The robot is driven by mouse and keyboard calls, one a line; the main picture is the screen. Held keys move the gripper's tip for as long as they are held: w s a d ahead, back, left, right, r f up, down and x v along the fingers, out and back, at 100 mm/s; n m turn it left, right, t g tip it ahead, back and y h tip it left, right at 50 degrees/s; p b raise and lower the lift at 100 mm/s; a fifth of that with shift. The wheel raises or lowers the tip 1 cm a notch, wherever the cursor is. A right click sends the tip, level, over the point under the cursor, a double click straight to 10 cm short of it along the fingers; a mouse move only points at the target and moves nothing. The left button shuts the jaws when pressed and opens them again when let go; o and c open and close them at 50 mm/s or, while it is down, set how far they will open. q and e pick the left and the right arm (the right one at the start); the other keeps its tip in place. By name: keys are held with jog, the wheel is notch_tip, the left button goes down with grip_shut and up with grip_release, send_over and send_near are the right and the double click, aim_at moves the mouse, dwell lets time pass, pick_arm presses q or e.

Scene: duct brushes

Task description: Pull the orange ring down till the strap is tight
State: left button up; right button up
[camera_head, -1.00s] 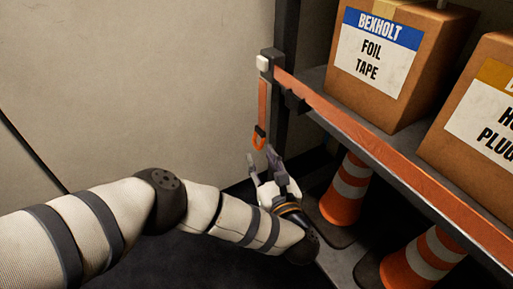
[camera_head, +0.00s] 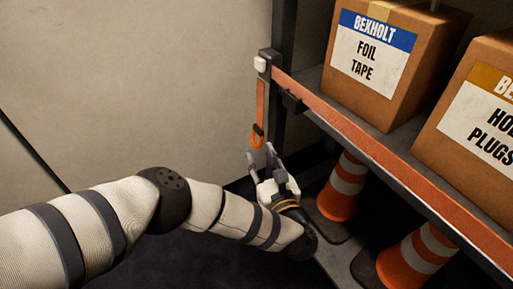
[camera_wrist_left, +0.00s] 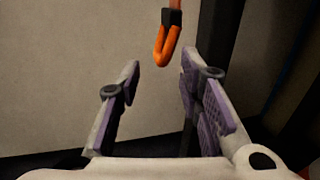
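The orange ring (camera_head: 257,136) hangs at the lower end of a short orange strap tail (camera_head: 261,102) beside the shelf's corner post. In the left wrist view the ring (camera_wrist_left: 167,45) hangs from a dark clip, beyond the fingertips and between them from side to side. The long orange strap (camera_head: 380,155) runs along the shelf's front edge. My left gripper (camera_head: 267,165) is just below the ring, open and empty, its fingers pointing up. In the left wrist view the open fingers (camera_wrist_left: 160,80) are well apart and do not touch the ring. My right gripper is not in view.
A foil tape box (camera_head: 372,60) and another carton (camera_head: 475,125) stand on the shelf behind the strap. Orange and white cones (camera_head: 342,190) stand on the lower level, right of my left gripper. A bare wall (camera_head: 130,80) lies to the left.

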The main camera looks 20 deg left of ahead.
aim_at(256, 144)
pick_arm(q)
jog(key=shift+b+x, duration=0.6)
jog(key=shift+x, duration=1.8)
grip_shut()
jog(key=shift+f+b, duration=0.35)
jog(key=shift+f, duration=0.1)
grip_release()
jog(key=shift+s+a, duration=0.1)
jog(key=shift+a, duration=0.1)
jog(key=shift+d, duration=0.1)
jog(key=shift+d, duration=0.1)
jog(key=v, duration=1.2)
